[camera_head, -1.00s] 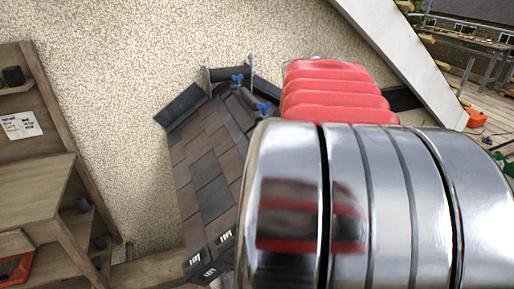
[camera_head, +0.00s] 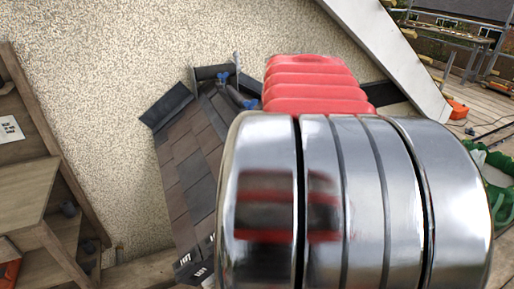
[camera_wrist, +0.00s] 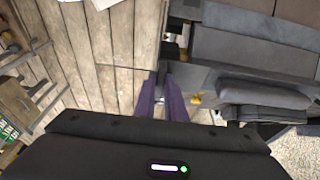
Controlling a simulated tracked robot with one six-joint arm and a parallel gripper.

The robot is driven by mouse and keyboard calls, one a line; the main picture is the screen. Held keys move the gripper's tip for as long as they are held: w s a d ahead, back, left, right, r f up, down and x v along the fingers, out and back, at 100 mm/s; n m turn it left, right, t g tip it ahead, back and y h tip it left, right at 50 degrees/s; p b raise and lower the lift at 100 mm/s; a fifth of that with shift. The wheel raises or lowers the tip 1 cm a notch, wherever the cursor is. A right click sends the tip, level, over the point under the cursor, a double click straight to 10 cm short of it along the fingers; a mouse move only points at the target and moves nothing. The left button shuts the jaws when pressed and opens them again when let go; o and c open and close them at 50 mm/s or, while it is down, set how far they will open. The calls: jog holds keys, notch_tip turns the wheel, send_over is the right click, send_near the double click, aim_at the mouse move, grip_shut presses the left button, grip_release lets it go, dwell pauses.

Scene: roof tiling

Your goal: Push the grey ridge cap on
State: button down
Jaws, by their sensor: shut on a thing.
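The small roof (camera_head: 187,160) with brown and grey tiles stands against the wall in the head view. Dark grey ridge pieces with blue fittings (camera_head: 222,79) lie along its top edge, partly behind my arm. In the wrist view, my gripper (camera_wrist: 164,80) has its two purple fingers close together beside the roof edge. It is shut on a grey piece, which I take to be the grey ridge cap; little of it can be made out between the fingers. A rounded grey ridge piece (camera_wrist: 262,93) lies to the right of the fingers. My arm hides the gripper in the head view.
A wooden shelf unit (camera_head: 40,190) stands at the left. A white sloping board (camera_head: 390,55) crosses the upper right. A green object (camera_head: 490,165) and an orange case (camera_head: 456,109) are on the decking at right. Wooden boards (camera_wrist: 115,55) lie below my gripper.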

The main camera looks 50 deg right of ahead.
jog(key=c, duration=1.7)
grip_release()
jog(key=shift+c, duration=0.2)
jog(key=shift+r, duration=0.15)
jog(key=shift+s+d+v, duration=0.1)
jog(key=shift+d+v, duration=0.1)
jog(key=shift+v, duration=0.75)
jog(key=shift+s+d+v, duration=0.1)
jog(key=shift+d+v, duration=0.1)
jog(key=shift+v, duration=0.75)
jog(key=shift+s+d+v, duration=0.1)
jog(key=shift+d+v, duration=0.1)
jog(key=shift+v, duration=0.7)
jog(key=shift+w+r, duration=0.1)
jog(key=shift+r, duration=0.05)
